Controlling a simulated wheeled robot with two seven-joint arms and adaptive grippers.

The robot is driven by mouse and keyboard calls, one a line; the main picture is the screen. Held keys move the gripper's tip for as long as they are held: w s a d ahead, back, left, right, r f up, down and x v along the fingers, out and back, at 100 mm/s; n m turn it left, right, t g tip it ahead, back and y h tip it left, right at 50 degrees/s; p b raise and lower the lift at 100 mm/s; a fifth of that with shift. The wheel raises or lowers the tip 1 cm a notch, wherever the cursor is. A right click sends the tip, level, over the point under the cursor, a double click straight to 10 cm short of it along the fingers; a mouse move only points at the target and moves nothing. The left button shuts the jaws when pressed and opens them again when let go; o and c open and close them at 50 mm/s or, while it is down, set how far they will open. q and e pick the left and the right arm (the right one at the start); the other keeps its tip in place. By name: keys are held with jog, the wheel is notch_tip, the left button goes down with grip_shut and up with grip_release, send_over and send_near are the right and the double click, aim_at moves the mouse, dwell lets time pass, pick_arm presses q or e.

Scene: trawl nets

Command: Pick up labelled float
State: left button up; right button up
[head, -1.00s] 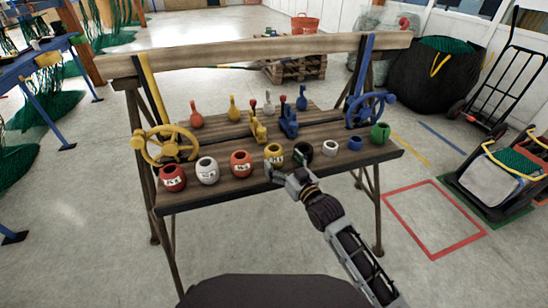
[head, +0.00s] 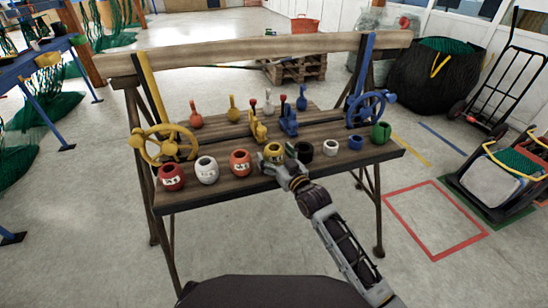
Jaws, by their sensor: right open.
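Several floats stand in a row along the front of a wooden bench. The red float (head: 171,178), the white float (head: 206,170) and the orange-red float (head: 240,163) carry white labels with dark writing. A yellow float (head: 274,150) stands to their right, its lower front hidden behind my right gripper. My right gripper (head: 270,162) is open, its fingers at the front of the yellow float; I cannot tell whether they touch it. A black float (head: 303,150), a small white one (head: 330,147), a small blue one (head: 355,143) and a green one (head: 381,133) stand further right. My left gripper is not in view.
The bench (head: 220,192) also bears a yellow handwheel (head: 166,144), a blue handwheel (head: 367,108), levers and small upright fittings behind the floats. A wooden beam (head: 260,51) spans its back. The floor in front is clear.

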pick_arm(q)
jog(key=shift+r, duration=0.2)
pick_arm(e)
jog(key=shift+w+a, duration=0.1)
jog(key=shift+w, duration=0.1)
jog(key=c, duration=1.2)
jog(key=shift+o, duration=0.2)
jog(key=shift+r, duration=0.15)
jog(key=shift+r, duration=0.45)
pick_arm(q)
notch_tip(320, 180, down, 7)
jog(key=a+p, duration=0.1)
jog(key=p, duration=0.1)
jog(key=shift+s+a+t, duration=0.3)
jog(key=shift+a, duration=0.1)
pick_arm(e)
notch_tip(320, 180, up, 9)
